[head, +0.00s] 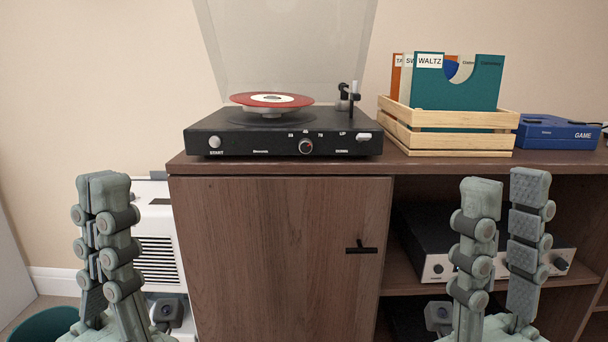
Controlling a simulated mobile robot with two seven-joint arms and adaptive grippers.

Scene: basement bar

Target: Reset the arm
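The black record player (200,134) stands on the brown cabinet top with its clear lid (285,45) raised. Its tonearm (345,98) is at the right rear of the deck, beside the platter; it is small, seen nearly end-on, and its exact position is hard to tell. A red record (240,99) with a white label sits raised over the dark platter. My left gripper (103,186) is upright, left of and below the player; its fingers overlap in view, hiding any gap. My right gripper (505,195) is open and empty, in front of the cabinet's right shelves.
A wooden crate (440,140) of record sleeves stands right of the player, with a blue game box (556,135) beyond. A grey amplifier (435,268) sits on the shelf below. The cabinet door (280,240) is shut. A white appliance (158,225) stands left of the cabinet.

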